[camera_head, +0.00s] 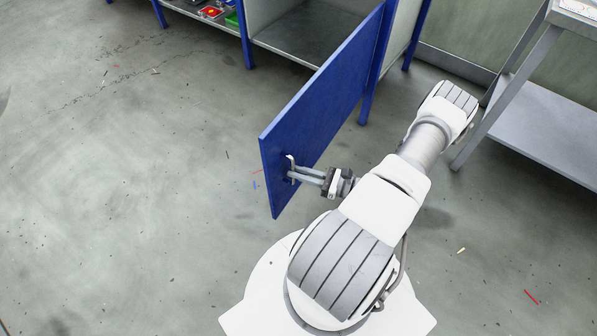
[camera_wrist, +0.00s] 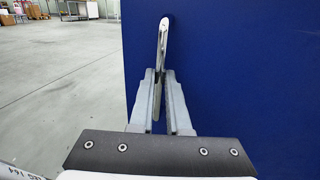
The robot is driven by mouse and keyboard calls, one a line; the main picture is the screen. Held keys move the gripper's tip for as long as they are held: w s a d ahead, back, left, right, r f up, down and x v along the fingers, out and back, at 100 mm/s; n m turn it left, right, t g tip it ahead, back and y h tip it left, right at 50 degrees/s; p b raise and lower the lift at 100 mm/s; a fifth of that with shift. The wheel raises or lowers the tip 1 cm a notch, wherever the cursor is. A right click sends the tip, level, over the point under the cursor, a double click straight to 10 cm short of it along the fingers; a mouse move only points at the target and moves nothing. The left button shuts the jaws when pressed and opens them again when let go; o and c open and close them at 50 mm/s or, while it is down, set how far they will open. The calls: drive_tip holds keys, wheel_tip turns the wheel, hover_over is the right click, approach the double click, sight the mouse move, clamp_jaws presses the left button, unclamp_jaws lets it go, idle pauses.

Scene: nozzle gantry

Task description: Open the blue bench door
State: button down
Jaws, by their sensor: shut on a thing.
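The blue bench door (camera_head: 325,105) stands swung out from the bench, with the cabinet opening behind it in view. A silver handle (camera_head: 290,165) is on the door near its free edge. My gripper (camera_head: 296,176) is at this handle, with its fingers shut on it. In the wrist view the blue door (camera_wrist: 260,70) fills the right side. The upright handle (camera_wrist: 163,42) shows between the fingertips of my gripper (camera_wrist: 162,80); its lower part is partly hidden by the fingers.
The bench's open compartment (camera_head: 295,45) has a grey floor and looks empty where visible. Red and green items (camera_head: 212,12) lie on a lower shelf at the upper left. A grey table (camera_head: 545,120) stands at the right. The floor left of the door is clear apart from small scraps.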

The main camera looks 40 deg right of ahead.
drive_tip(key=shift+w+d+r, duration=0.15)
drive_tip(key=shift+w+d, duration=0.1)
drive_tip(key=shift+d, duration=0.35)
drive_tip(key=c, duration=1)
unclamp_jaws()
drive_tip(key=shift+o, duration=0.5)
drive_tip(key=shift+a, duration=0.15)
drive_tip(key=shift+s, duration=0.15)
drive_tip(key=p+v, duration=0.2)
drive_tip(key=v, duration=1.5)
drive_tip(key=shift+s, duration=0.2)
